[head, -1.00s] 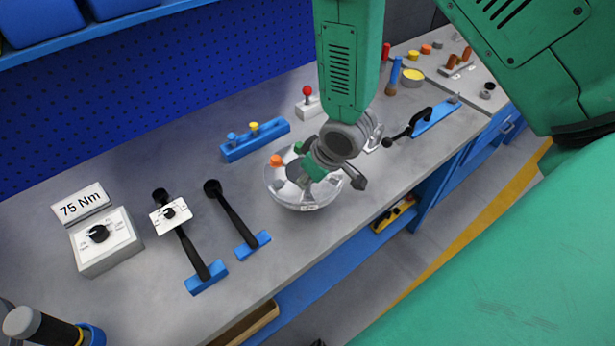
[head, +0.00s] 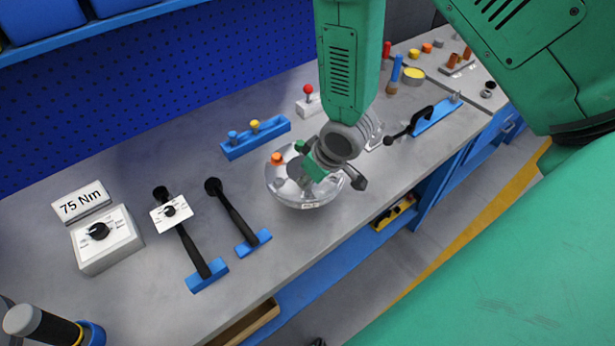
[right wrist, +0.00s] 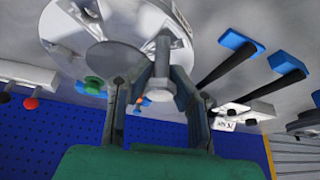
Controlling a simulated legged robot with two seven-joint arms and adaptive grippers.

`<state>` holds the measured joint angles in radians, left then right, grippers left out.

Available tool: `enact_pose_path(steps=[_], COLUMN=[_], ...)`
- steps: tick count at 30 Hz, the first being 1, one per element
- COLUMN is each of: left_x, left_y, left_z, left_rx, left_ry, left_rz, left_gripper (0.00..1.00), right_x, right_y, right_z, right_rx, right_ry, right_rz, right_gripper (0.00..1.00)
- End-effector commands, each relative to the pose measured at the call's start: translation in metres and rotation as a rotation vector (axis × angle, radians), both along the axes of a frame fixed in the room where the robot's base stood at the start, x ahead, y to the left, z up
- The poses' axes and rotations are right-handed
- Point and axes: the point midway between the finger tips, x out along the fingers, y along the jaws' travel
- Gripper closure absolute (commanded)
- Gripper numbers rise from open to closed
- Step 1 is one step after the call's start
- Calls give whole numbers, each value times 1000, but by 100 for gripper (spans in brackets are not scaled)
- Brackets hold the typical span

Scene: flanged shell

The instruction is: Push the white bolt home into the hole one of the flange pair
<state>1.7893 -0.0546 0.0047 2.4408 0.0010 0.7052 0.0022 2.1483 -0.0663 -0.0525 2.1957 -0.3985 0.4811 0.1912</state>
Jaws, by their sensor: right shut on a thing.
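The flanged shell (head: 309,205), a round pale metal body, sits on the bench in the head view. Its flange with holes (right wrist: 175,12) fills the top of the right wrist view. My right gripper (head: 310,170) is over the shell and covers part of the flange. In the right wrist view my right gripper (right wrist: 155,85) is shut on a pale grey-white bolt (right wrist: 161,62), whose shank points toward the flange. I cannot tell how deep the bolt sits or which hole it is at. An orange bolt (head: 277,159) and a green bolt (head: 300,146) show at the flange. My left gripper is not in view.
A blue rack (head: 240,148) with blue and yellow pieces stands behind the shell. Two black-handled tools with blue blocks (head: 207,275) lie to the left, near a dial box (head: 105,242) and a "75 Nm" sign (head: 82,202).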

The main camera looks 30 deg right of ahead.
Motion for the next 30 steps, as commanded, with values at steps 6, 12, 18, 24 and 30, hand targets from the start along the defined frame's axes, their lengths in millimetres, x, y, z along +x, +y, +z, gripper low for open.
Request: enact_pose_path(steps=[6, 12, 18, 24, 30], left_x=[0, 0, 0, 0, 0], left_y=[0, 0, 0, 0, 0], left_z=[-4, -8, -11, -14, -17], left_rx=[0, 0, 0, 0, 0], left_ry=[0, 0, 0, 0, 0], left_rz=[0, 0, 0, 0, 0], left_gripper=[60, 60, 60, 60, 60], right_x=[0, 0, 0, 0, 0], right_y=[0, 0, 0, 0, 0], right_z=[-6, -11, -16, -21, -26], right_rx=[0, 0, 0, 0, 0], right_ry=[-1, 0, 0, 0, 0], right_rz=[0, 0, 0, 0, 0], right_gripper=[100, 100, 100, 100, 100])
